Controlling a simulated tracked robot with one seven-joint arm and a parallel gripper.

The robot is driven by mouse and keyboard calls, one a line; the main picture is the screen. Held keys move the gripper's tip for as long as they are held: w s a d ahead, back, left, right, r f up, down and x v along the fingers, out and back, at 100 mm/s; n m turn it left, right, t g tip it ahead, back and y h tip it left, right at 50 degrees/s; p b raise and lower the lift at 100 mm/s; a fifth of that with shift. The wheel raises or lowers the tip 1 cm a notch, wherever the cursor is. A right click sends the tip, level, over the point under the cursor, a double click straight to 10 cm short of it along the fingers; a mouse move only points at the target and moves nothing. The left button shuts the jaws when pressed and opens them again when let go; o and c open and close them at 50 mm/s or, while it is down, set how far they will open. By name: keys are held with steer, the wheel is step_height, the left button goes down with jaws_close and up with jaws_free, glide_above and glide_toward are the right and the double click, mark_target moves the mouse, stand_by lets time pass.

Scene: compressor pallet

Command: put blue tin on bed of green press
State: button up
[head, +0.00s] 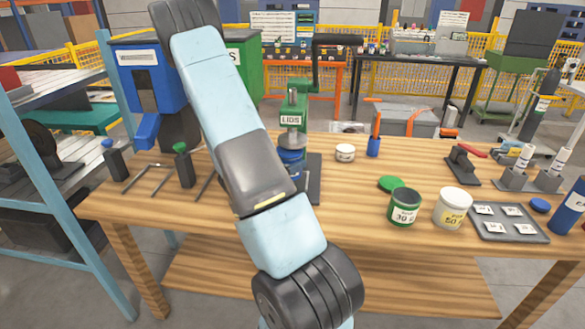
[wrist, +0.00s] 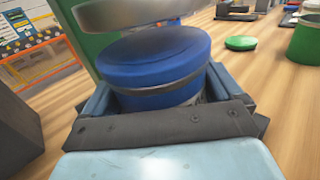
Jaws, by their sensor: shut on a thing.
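The tin is below the press's round metal plate (wrist: 130,12). In the head view the tin (head: 290,156) shows partly at the press. My arm hides the gripper there. I cannot tell whether the tin's underside touches the bed.
A green tin (head: 404,207), a white tin (head: 452,207) and a green lid (head: 391,184) stand to the right on the wooden table (head: 350,232). A small white tin (head: 345,153) is right of the press. A grey tray (head: 508,224) lies farther right.

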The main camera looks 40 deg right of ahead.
steer(key=shift+d, duration=0.65)
steer(key=shift+d+f, duration=0.2)
steer(key=shift+f, duration=1.55)
steer(key=shift+f, duration=0.1)
steer(key=o, duration=0.7)
steer(key=shift+o, duration=0.2)
steer(key=shift+a, duration=0.1)
